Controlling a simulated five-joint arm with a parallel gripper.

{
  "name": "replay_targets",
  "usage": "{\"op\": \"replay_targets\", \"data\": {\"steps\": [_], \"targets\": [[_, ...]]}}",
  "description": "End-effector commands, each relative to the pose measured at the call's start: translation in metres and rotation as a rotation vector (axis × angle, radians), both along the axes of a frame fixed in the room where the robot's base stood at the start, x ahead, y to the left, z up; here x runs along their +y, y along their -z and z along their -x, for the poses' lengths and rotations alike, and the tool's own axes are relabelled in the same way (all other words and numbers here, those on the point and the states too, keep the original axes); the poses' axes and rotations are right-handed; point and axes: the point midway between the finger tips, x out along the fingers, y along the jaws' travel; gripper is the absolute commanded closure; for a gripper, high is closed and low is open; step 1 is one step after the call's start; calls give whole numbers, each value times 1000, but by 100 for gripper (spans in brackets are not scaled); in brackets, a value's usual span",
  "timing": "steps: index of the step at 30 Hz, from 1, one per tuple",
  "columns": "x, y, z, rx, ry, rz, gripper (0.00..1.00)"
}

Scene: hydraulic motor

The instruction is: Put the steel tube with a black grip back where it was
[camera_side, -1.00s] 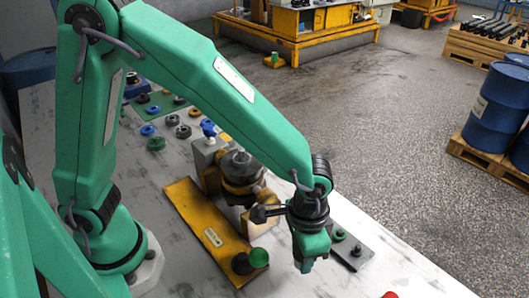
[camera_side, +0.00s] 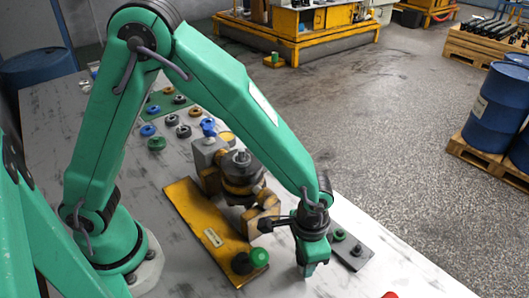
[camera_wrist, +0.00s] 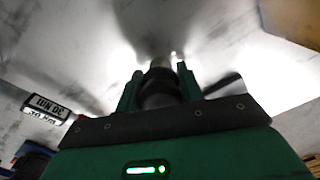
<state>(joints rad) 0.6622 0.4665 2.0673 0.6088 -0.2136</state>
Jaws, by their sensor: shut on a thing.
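My gripper (camera_side: 311,268) is low over the white table, in front of the motor, in the side view. In the wrist view its two green fingers (camera_wrist: 159,88) are shut on the steel tube with a black grip. The black grip (camera_wrist: 160,90) of the tube sits between the fingers, and its pale metal end (camera_wrist: 160,62) points away from the camera toward the blurred table surface. In the side view I cannot make out the tube, as the gripper hides it. Whether its end touches the table is not clear.
The hydraulic motor (camera_side: 238,172) stands on the table beside a yellow plate (camera_side: 205,228). A green-topped knob (camera_side: 259,257) is at that plate's near end. A dark grey plate (camera_side: 356,246) with small pegs lies right of my gripper. A label (camera_wrist: 47,107) shows in the wrist view.

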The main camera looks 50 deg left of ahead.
Motion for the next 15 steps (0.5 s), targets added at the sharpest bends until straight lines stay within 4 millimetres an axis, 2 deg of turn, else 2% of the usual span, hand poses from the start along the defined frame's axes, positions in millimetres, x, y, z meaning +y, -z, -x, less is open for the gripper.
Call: {"op": "replay_targets", "data": {"steps": [11,12,15], "targets": [[0,3,0,-1,0,0,86],[0,3,0,-1,0,0,59],[0,3,0,-1,0,0,41]]}}
